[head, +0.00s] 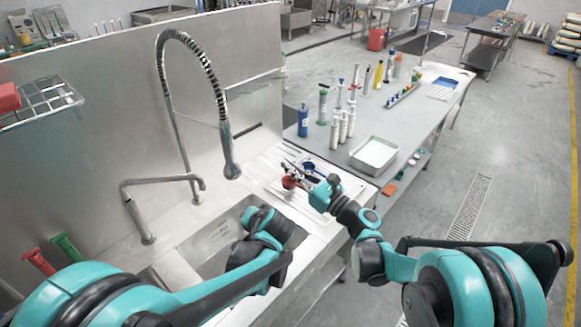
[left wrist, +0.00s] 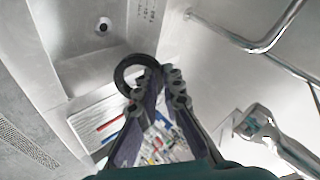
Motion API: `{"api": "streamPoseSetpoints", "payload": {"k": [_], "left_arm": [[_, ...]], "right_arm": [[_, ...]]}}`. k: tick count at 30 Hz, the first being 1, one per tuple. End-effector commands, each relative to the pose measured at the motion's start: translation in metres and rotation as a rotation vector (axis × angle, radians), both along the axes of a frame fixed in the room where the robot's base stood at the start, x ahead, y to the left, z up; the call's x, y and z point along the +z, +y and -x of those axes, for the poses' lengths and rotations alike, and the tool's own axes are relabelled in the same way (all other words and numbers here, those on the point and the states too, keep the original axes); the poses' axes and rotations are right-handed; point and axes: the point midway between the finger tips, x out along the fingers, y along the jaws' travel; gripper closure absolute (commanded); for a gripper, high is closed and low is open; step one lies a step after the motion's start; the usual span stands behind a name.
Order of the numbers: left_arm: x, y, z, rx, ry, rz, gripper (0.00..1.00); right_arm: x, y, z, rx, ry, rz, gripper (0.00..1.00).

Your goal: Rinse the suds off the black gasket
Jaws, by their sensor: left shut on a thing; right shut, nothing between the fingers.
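The black gasket (left wrist: 134,72) is a dark ring in the left wrist view. My left gripper (left wrist: 160,78) is shut on its edge, near the sink. In the head view my left forearm covers part of the sink, and the gasket and left fingertips are hidden. No suds can be made out on the ring. My right gripper (head: 306,175) is shut and empty above the drainboard, close to a small red item (head: 290,183). The spring-hose spray head (head: 231,165) hangs above the sink's back edge. A lower swing faucet (head: 165,182) stands left of it.
The steel sink (head: 185,250) has a drain (left wrist: 103,24). A drainboard tray (head: 262,184) with small tools lies right of it. A metal pan (head: 373,155) and several bottles stand on the bench behind. A wire rack (head: 45,100) is on the left wall.

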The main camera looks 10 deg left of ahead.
Motion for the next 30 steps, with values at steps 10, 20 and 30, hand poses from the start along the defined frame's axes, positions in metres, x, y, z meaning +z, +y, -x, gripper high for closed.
{"api": "streamPoseSetpoints", "payload": {"k": [10, 20, 30], "left_arm": [[0.027, -0.020, 0.022, -0.002, 0.001, 0.000, 1.00], [0.037, -0.030, 0.034, -0.001, 0.000, -0.001, 1.00], [0.036, -0.030, 0.034, 0.000, 0.000, 0.000, 1.00]], "right_arm": [[0.024, 0.000, 0.000, 0.000, 0.000, 0.000, 1.00], [0.033, 0.000, 0.000, 0.000, 0.000, 0.000, 1.00], [0.033, 0.000, 0.000, 0.000, 0.000, 0.000, 1.00]]}}
